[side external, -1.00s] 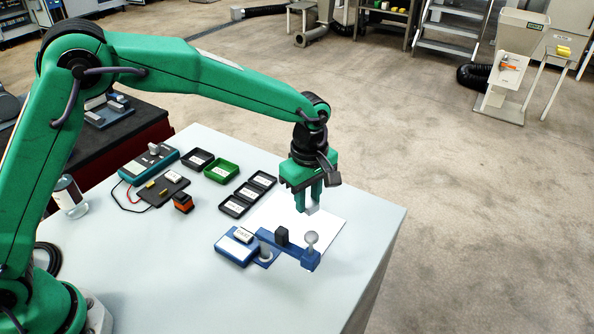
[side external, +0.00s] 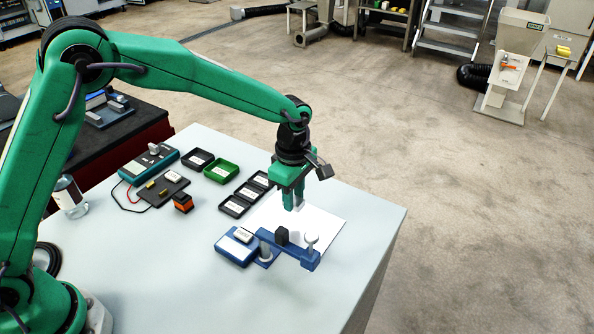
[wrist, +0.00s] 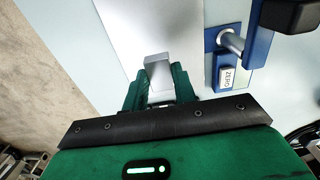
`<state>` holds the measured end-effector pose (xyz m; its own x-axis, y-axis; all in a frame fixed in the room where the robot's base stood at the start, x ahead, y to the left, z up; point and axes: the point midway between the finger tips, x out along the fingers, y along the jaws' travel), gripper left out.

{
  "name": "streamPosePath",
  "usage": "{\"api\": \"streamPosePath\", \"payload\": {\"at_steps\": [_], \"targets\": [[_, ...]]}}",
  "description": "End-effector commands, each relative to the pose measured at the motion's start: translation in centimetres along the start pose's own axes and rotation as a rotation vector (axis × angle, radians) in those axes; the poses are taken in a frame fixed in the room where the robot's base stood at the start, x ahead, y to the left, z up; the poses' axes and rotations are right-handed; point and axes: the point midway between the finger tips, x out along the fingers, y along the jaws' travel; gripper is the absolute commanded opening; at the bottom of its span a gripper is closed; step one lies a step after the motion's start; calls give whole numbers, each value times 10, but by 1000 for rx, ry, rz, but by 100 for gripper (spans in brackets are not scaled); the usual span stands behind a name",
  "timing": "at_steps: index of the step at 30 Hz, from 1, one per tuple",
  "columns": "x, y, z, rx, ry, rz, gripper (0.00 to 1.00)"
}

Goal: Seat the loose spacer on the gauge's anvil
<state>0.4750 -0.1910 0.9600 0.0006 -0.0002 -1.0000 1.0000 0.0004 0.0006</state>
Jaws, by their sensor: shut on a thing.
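The spacer (wrist: 158,72), a light grey metal block, is between the fingers of my gripper (wrist: 160,85) in the wrist view. In the side view my gripper (side external: 294,208) points down, shut on it, above the white sheet and behind the gauge. I cannot tell which part is the anvil.
A blue box (side external: 237,248) with a white label adjoins the gauge's left end. Black trays (side external: 233,207) and a green tray (side external: 222,172) lie behind it. A teal meter (side external: 148,165) and an orange-black block (side external: 183,203) are further left. The table's right side is clear.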

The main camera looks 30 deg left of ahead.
Motion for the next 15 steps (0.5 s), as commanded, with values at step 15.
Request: {"api": "streamPosePath", "payload": {"at_steps": [15], "targets": [[34,0,0,1,0,0,0]]}}
